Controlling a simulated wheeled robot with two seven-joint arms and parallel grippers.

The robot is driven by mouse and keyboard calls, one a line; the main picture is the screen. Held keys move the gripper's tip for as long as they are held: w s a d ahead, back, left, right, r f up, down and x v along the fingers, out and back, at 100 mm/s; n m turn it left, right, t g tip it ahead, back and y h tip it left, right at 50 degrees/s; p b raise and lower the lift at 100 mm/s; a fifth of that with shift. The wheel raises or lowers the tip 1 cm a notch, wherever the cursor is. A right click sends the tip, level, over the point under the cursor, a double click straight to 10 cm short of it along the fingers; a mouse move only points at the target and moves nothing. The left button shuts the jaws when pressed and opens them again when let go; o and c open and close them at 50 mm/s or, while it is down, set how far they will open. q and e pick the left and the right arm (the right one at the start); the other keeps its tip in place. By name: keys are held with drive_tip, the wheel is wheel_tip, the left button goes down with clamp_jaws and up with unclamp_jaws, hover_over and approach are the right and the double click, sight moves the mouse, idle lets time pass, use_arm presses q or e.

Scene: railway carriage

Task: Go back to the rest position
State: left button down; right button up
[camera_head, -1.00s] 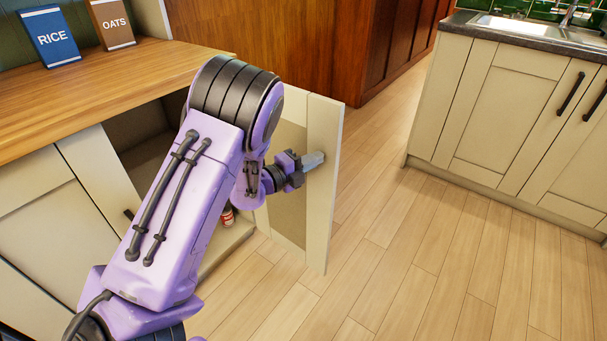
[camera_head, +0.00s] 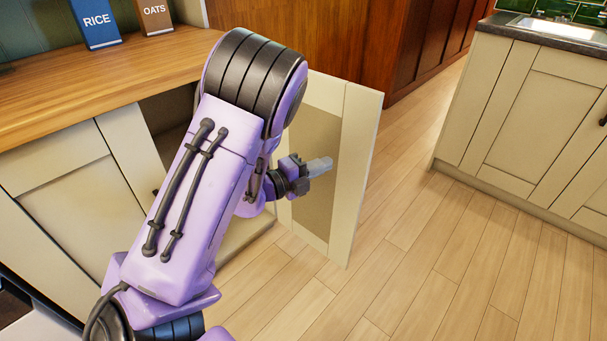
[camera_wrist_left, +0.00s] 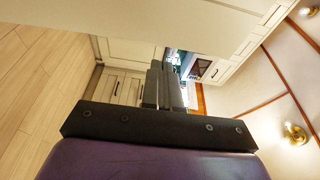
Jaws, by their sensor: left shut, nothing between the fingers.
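My left arm comes in from the left in the head view, in front of the lower cabinet. My left gripper (camera_head: 318,167) is shut and empty, close to the inner side of the open cabinet door (camera_head: 358,165). I cannot tell whether the fingertips touch the door. In the left wrist view the shut fingers (camera_wrist_left: 163,85) point away from the camera, with a large pale panel (camera_wrist_left: 150,25) across the top. The cabinet's dark opening (camera_head: 168,115) is partly hidden by my arm. My right gripper is not in view.
A wooden counter (camera_head: 110,85) above the cabinet holds a blue RICE box (camera_head: 97,22) and a brown OATS box (camera_head: 153,14). Another cabinet (camera_head: 530,110) with a sink (camera_head: 555,30) stands at the right. The plank floor (camera_head: 430,250) between them is clear.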

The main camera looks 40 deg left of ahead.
use_arm(q)
drive_tip(key=s, duration=0.4)
drive_tip(key=shift+s+d, duration=0.15)
drive_tip(key=shift+d, duration=0.2)
